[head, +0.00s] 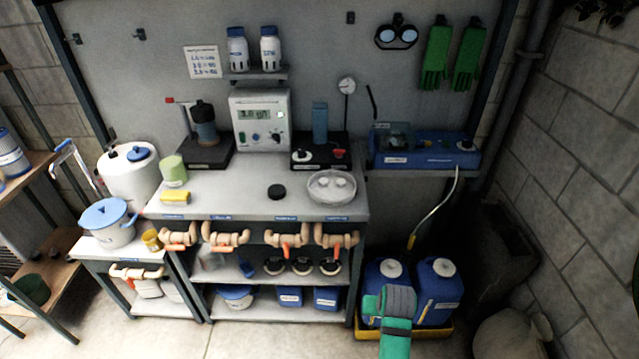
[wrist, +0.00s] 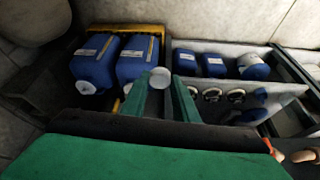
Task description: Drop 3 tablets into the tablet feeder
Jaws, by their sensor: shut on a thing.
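My gripper (wrist: 162,88) is shut on a white round tablet (wrist: 160,77), held between the green fingertips in the wrist view. In the head view my green and grey gripper (head: 396,308) is low, in front of the blue canisters and below bench height; its fingertips and the tablet cannot be made out there. A clear round dish (head: 332,199) on the bench's right front holds two white tablets (head: 331,183). A dark-topped cylinder on a black base (head: 206,152) stands at the bench's back left; it may be the tablet feeder, but I cannot read a label.
A display unit (head: 262,118) stands at the back. Two blue canisters (head: 436,290) sit in a yellow tray (head: 440,331) beside the bench. Pipes with orange handles (head: 287,239) run under the bench edge.

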